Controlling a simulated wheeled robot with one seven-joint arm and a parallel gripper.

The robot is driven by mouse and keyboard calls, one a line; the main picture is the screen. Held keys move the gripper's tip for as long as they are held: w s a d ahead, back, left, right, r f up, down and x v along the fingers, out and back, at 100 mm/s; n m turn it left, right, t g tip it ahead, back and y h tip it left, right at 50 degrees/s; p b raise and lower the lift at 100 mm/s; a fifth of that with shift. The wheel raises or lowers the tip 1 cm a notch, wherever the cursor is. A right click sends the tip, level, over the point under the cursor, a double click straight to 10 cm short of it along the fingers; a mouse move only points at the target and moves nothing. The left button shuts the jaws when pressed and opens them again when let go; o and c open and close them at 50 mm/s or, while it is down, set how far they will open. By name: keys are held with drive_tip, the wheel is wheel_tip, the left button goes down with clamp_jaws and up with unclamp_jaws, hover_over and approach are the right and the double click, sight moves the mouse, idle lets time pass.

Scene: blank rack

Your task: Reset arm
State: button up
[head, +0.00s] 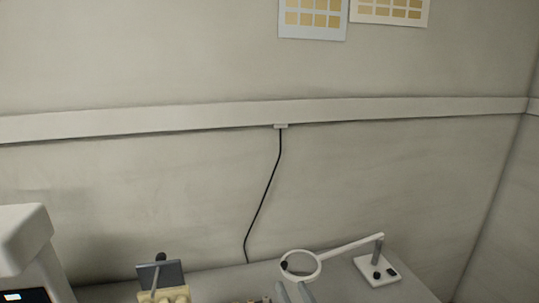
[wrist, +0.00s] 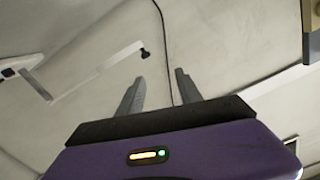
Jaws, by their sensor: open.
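My gripper (wrist: 159,82) shows in the wrist view, with its two grey fingers spread apart above a dark and purple body that carries a small lit indicator. Nothing is between the fingers; the plain wall and a black cable lie beyond them. In the head view, two grey finger tips that look like my gripper (head: 292,287) rise at the bottom edge, just below a ring-shaped magnifier (head: 318,264). The rest of my arm is hidden below the frame.
A bench top (head: 225,283) runs along the wall. The magnifier's arm reaches to a white base (head: 377,270) at right. A dark-panelled item (head: 172,273) stands at left, beside a white machine (head: 22,240). A black cable (head: 264,195) hangs from the wall rail (head: 180,118).

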drive_tip(key=s+d+h, duration=0.1)
drive_tip(key=s+d, duration=0.3)
drive_tip(key=s, duration=1.1)
drive_tip(key=s+d+g+h, duration=0.1)
drive_tip(key=s+d, duration=0.4)
drive_tip(key=s, duration=1)
drive_tip(key=s+d+g+h, duration=0.1)
drive_tip(key=s+d, duration=0.4)
drive_tip(key=s, duration=1.1)
drive_tip(key=shift+d+f+h, duration=0.25)
drive_tip(key=shift+h, duration=0.65)
drive_tip(key=shift+a, duration=0.1)
